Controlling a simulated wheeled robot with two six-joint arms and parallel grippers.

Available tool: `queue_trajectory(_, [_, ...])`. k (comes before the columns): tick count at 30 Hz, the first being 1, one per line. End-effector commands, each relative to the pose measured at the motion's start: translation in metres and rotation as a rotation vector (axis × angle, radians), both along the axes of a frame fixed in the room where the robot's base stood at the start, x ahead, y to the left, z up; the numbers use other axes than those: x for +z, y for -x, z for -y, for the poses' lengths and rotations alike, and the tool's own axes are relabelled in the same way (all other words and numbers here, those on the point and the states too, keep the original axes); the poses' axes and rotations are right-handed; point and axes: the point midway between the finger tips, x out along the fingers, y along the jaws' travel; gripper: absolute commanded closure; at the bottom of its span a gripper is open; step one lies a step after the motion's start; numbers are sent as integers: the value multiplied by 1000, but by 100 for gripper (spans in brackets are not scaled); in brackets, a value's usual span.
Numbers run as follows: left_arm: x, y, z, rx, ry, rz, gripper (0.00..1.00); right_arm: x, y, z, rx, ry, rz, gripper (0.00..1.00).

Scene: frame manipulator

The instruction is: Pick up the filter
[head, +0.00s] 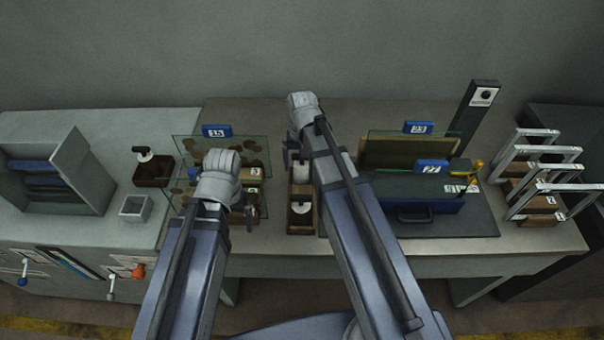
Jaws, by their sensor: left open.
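I cannot tell for sure which thing is the filter. A glass panel with brown spots (252,148) and a blue tag reading 15 (216,131) stands on the table left of centre. My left gripper (250,217) is at the lower right part of this panel group, open; its fingers are small and partly hidden by my wrist. My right gripper (291,155) is further right and back, near a wooden holder with a white-topped item (300,172); its fingers are too small and dark to read.
White handled frames (540,135) stand at the far right.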

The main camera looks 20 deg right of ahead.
Motion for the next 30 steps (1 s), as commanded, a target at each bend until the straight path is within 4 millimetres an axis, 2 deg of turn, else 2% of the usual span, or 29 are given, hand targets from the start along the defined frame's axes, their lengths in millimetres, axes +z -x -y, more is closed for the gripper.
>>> queue_trajectory(2, [0, 0, 0, 0, 0, 0, 0, 0, 0, 0, 0, 0, 0, 15])
queue_trajectory(21, [0, 0, 0, 0, 0, 0, 0, 0, 0, 0, 0, 0, 0, 86])
queue_trajectory(30, [2, 0, 0, 0, 0, 0, 0, 2, 0, 0, 0, 0, 0, 86])
